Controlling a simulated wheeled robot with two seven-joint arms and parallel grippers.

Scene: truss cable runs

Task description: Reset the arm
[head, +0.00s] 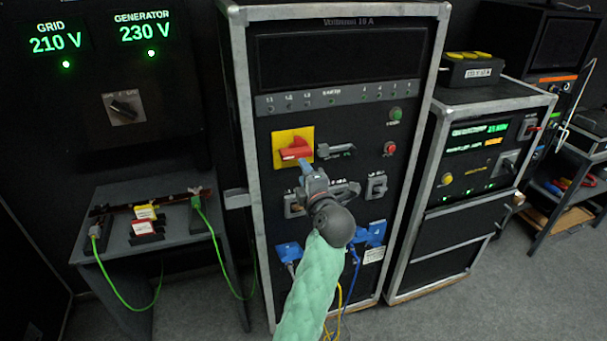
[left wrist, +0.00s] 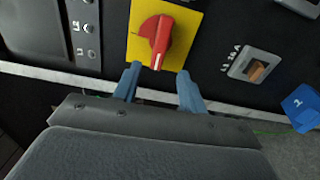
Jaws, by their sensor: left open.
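My left gripper (head: 305,168) is in front of the tall rack's panel, just below the red rotary handle (head: 295,150) on its yellow plate (head: 280,138). In the left wrist view my left gripper (left wrist: 157,82) shows two blue fingers spread apart, with nothing between them. The red handle (left wrist: 157,40) lies just beyond the fingertips, on the yellow plate (left wrist: 188,22). I cannot tell whether a fingertip touches the plate. The arm in its green sleeve comes up from the bottom of the head view. My right gripper is not in view.
The tall rack (head: 232,100) stands in the middle. A lower rack (head: 420,250) with green displays stands to its right. A small table (head: 110,245) with colored blocks and green cables is at the left. Blue connectors (head: 370,233) and cables hang low on the tall rack.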

